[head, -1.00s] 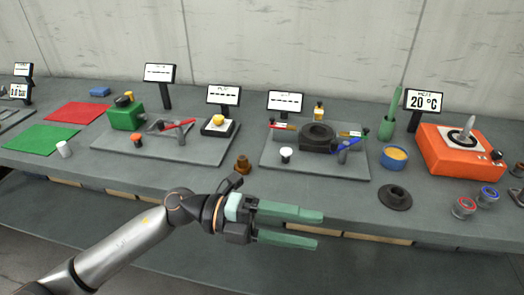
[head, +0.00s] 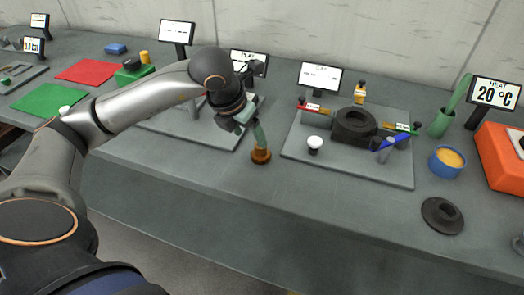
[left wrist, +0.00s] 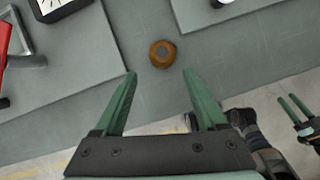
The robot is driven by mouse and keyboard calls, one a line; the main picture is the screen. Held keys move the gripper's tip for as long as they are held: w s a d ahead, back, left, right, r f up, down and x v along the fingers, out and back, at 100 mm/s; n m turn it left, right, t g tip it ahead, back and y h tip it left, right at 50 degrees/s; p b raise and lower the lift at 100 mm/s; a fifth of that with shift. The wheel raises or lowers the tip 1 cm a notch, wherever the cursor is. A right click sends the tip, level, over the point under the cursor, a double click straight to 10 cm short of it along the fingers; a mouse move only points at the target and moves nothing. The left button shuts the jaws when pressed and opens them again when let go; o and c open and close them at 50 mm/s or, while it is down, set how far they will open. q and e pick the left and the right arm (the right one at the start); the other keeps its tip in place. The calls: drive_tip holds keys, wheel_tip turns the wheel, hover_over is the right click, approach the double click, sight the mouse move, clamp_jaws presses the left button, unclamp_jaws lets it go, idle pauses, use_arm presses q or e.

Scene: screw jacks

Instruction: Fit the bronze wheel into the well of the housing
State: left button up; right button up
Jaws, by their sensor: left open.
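The bronze wheel (head: 261,156) stands on the bench near its front edge, between two grey boards. My left gripper (head: 259,131) is open and empty, pointing down just above the wheel. In the left wrist view the left gripper's fingertips (left wrist: 159,74) are apart, with the wheel just beyond the gap. The black housing (head: 354,125) with its round well sits on the right-hand board. My right gripper (left wrist: 297,109) shows at the wrist view's right edge, fingers apart.
A black flanged disc (head: 442,215) and a blue cup (head: 447,161) stand to the right. The bench front between wheel and disc is clear.

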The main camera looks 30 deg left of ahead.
sight(261, 151)
use_arm(q)
drive_tip(key=x, duration=0.2)
drive_tip(key=w+x, duration=0.1)
drive_tip(key=x, duration=0.1)
drive_tip(key=p+x, duration=0.1)
drive_tip(key=x, duration=0.2)
drive_tip(key=shift+w+d+r, duration=0.15)
drive_tip(key=shift+w+d, duration=0.05)
drive_tip(key=shift+d, duration=0.05)
drive_tip(key=shift+c, duration=0.3)
clamp_jaws()
idle(0.4)
